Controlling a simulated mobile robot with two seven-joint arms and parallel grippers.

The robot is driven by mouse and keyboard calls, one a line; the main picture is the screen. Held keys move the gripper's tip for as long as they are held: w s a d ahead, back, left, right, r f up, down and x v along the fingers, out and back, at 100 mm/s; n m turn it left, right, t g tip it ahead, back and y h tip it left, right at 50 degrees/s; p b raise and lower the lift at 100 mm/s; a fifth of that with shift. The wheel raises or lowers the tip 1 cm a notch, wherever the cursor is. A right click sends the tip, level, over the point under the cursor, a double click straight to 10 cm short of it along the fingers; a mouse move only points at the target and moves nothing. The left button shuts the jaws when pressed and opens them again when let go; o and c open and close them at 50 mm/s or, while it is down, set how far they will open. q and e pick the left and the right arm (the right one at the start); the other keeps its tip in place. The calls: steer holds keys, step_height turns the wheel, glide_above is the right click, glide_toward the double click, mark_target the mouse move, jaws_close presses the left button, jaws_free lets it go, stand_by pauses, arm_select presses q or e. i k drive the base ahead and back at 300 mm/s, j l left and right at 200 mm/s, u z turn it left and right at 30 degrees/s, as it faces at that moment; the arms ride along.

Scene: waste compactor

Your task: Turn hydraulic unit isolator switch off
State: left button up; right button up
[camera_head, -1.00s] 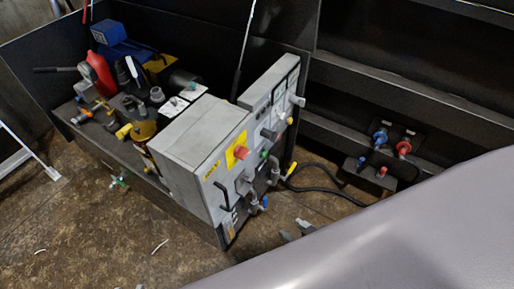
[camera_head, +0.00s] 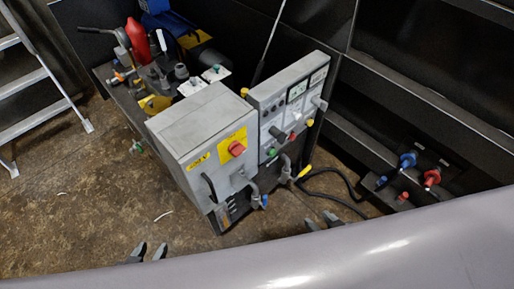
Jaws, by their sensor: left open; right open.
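The hydraulic unit (camera_head: 190,125) is a grey cabinet with a sloping top, in the middle of the head view. Its isolator switch (camera_head: 236,149) is a red rotary knob on a yellow plate on the cabinet's front face. The knob's exact angle is too small to read. My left gripper (camera_head: 149,251) is open and empty, below and left of the cabinet, well apart from the switch. My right gripper (camera_head: 323,221) is open and empty, right of and below the cabinet's front, also apart from the switch. Only the fingertips of both show.
A grey control panel (camera_head: 290,100) with knobs and lamps adjoins the cabinet on the right. A black cable (camera_head: 335,196) runs right toward blue and red couplings (camera_head: 431,178). A ladder (camera_head: 40,75) stands at the left. Brown floor (camera_head: 100,215) is open in front.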

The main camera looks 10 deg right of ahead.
mark_target(236, 149)
steer(key=l, duration=0.9)
steer(key=i+l, duration=0.1)
steer(key=l, duration=0.75)
